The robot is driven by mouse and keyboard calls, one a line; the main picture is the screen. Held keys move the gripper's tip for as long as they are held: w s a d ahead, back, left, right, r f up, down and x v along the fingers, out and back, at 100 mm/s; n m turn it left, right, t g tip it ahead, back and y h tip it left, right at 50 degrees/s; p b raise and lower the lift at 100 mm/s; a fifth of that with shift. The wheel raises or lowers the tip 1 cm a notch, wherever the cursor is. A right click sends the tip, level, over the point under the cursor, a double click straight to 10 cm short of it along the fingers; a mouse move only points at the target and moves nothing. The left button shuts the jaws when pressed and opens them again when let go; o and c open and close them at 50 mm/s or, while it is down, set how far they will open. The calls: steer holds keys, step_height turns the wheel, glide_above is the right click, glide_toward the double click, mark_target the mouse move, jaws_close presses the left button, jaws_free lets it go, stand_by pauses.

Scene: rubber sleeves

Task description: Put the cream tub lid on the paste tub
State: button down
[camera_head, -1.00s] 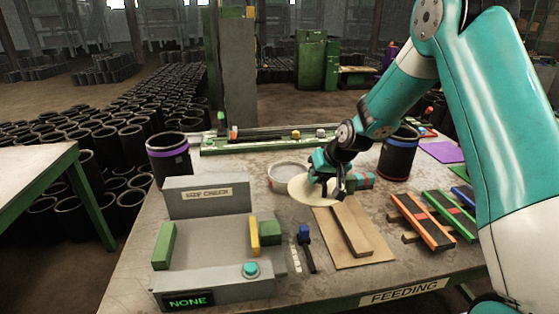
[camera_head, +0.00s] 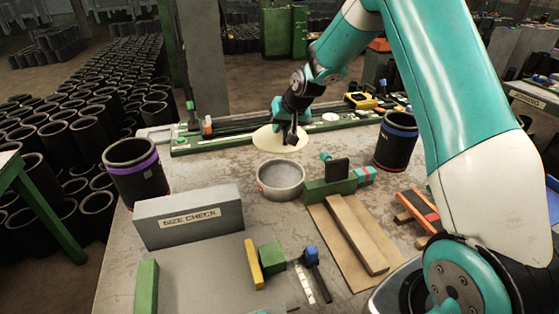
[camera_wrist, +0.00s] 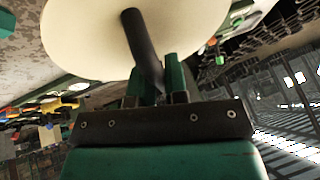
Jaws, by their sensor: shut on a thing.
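The cream tub lid (camera_head: 272,139) is a pale round disc, held behind the paste tub as seen in the head view. My gripper (camera_head: 289,141) is shut on the lid's dark upright handle. In the wrist view the lid (camera_wrist: 85,35) fills the upper left, with its dark handle (camera_wrist: 140,45) running down between my gripper's fingers (camera_wrist: 160,80). The paste tub (camera_head: 281,181) is a short grey-white round tub with an open top, standing on the table in front of the lid. The lid appears raised and apart from the tub.
A green block with a dark plate (camera_head: 331,184) stands right of the tub. The grey size check box (camera_head: 190,217) is at its left front. Black sleeves with a purple band (camera_head: 136,172) and a blue band (camera_head: 396,141) stand at either side. A green-edged rail (camera_head: 220,147) runs behind.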

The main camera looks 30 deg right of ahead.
step_height(320, 180, down, 13)
steer(key=shift+s+r+p, duration=0.15)
steer(key=shift+p, duration=0.85)
steer(key=c, duration=1.1)
jaws_free()
steer(key=shift+r, duration=0.25)
steer(key=b+v, duration=0.2)
steer(key=v, duration=0.9)
steer(key=shift+s+r, duration=0.1)
steer(key=s+a+r+n+g+y, duration=0.2)
steer(key=s+a+r+n, duration=0.2)
steer(key=s+a+r, duration=0.5)
steer(key=s+a+r+n+g+y, duration=0.1)
steer(key=s+a+r+n+g, duration=0.3)
steer(key=s+a, duration=0.75)
steer(key=s+r, duration=0.1)
steer(key=s, duration=0.3)
steer(key=s+a+r+n, duration=0.1)
steer(key=s, duration=0.3)
steer(key=s+r+n, duration=0.1)
steer(key=s, duration=0.3)
steer(key=shift+a, duration=0.15)
